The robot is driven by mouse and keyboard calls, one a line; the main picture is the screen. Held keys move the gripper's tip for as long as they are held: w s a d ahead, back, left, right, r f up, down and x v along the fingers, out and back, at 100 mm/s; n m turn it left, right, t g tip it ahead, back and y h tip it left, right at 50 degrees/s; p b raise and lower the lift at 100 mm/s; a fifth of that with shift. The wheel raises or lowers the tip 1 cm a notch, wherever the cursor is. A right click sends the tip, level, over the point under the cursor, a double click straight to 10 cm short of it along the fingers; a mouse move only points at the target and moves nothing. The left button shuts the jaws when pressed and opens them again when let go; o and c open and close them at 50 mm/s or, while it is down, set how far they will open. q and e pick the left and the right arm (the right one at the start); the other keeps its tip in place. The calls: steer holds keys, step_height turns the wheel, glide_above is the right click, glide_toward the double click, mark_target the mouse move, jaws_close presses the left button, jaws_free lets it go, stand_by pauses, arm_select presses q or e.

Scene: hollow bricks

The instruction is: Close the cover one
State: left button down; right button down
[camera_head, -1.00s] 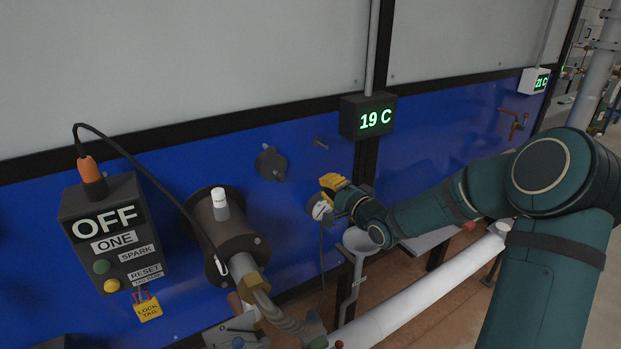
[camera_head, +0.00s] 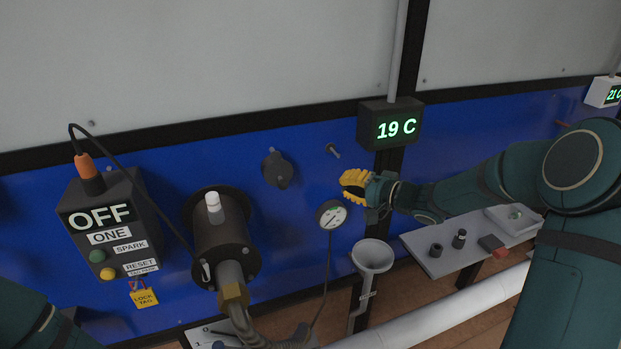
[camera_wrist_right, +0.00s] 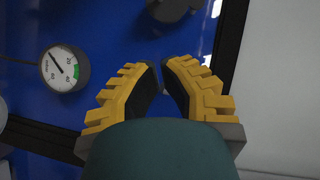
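A small round dark cover (camera_head: 277,168) is on the blue panel, right of the dark cylinder; whether it is open or closed is unclear. No label shows on it. A dark round part, likely this cover, is cut off at the top of the wrist view (camera_wrist_right: 175,8). My right gripper (camera_head: 352,183), with yellow ridged fingers, is right of the cover and apart from it. In the wrist view its fingers (camera_wrist_right: 162,66) stand slightly apart, with bare blue panel between them. My left gripper is out of view; only part of my left arm shows at the bottom left.
A dial gauge (camera_head: 331,215) is just below left of my right gripper. A stub (camera_head: 332,150) juts from the panel above it. A funnel (camera_head: 373,257) and a shelf (camera_head: 440,262) with small parts are lower right. A labelled OFF box (camera_head: 105,225) and the cylinder (camera_head: 222,245) are left.

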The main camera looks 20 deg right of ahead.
glide_toward(278, 180)
steer(key=w+d, duration=0.3)
steer(key=a, duration=0.1)
steer(key=a+b, duration=0.1)
steer(key=shift+w+a+f, duration=0.2)
steer(key=shift+w+a, duration=0.15)
steer(key=shift+a, duration=0.05)
steer(key=shift+w+a+f, duration=0.1)
steer(key=shift+a, duration=0.45)
steer(key=shift+a+f+m+t+y, duration=0.2)
steer(key=shift+a+m, duration=0.1)
steer(key=shift+a, duration=0.1)
steer(key=shift+a+f+m+t+y, duration=0.1)
steer(key=shift+a+f+m+y, duration=0.1)
steer(key=shift+a+m, duration=0.15)
steer(key=shift+r, duration=0.1)
